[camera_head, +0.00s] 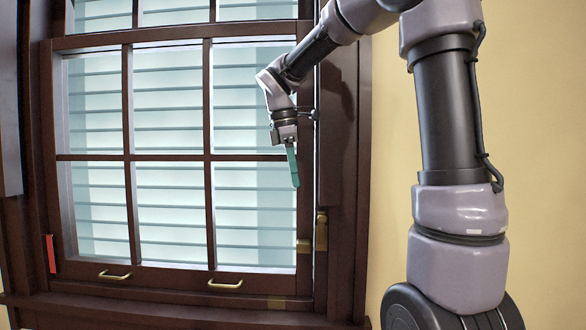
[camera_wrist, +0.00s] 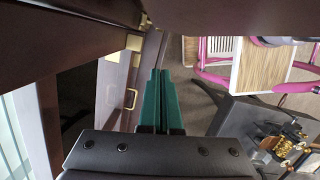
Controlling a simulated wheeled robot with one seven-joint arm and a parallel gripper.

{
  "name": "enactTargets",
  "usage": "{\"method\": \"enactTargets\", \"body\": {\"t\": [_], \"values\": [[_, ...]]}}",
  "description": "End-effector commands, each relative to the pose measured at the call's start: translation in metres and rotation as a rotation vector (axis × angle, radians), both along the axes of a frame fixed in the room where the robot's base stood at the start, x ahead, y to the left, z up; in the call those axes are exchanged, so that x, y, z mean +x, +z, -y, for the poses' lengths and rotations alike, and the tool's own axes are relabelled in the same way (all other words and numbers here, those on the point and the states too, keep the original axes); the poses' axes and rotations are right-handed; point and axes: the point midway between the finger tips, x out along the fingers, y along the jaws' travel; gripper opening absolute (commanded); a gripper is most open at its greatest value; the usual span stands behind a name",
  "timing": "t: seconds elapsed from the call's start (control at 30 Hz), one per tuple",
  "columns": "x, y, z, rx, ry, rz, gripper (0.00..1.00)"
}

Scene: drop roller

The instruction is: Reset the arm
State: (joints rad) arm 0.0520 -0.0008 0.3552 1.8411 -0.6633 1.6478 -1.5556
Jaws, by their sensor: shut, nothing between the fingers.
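My arm reaches in from the right in the head view, in front of a dark-framed window. My gripper (camera_head: 294,183) has green fingers that point down, in front of the right side of the window. In the wrist view the two green fingers of my gripper (camera_wrist: 160,75) lie side by side, shut with nothing between them. I cannot tell the exact gap between the fingertips and the window frame.
The window (camera_head: 128,200) has dark bars, blinds behind the glass and two brass handles (camera_head: 225,284) at the bottom. A red strip (camera_head: 51,254) is at its lower left. The wrist view shows a wooden table (camera_wrist: 208,66) and pink chairs (camera_wrist: 222,78).

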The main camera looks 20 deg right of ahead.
Motion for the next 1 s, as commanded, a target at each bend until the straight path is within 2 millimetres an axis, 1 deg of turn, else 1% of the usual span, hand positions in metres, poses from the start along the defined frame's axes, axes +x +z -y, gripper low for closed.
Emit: {"method": "enactTargets", "body": {"t": [0.03,0.1,0.23,0.27,0.37,0.47,0.5,0.57,0.6,0.7,0.83,0.9,1.0], "values": [[0.001,0.008,-0.001,0.001,-0.001,0.002,0.0],[0.0,0.014,-0.002,0.001,0.0,0.001,0.0],[-0.004,0.022,-0.001,0.004,-0.025,0.014,0.0],[-0.007,0.023,0.0,0.008,-0.047,0.024,0.0],[-0.024,0.025,0.006,0.036,-0.183,0.094,0.0],[-0.051,0.023,0.015,0.104,-0.418,0.2,0.0],[-0.063,0.021,0.019,0.145,-0.53,0.246,0.0],[-0.08,0.018,0.025,0.218,-0.706,0.31,0.0],[-0.09,0.015,0.028,0.272,-0.823,0.347,0.0],[-0.114,0.007,0.036,0.421,-1.111,0.419,0.0],[-0.135,-0.003,0.043,0.607,-1.419,0.46,0.0],[-0.143,-0.007,0.046,0.685,-1.537,0.464,0.0],[-0.149,-0.011,0.048,0.756,-1.645,0.46,0.0]]}}
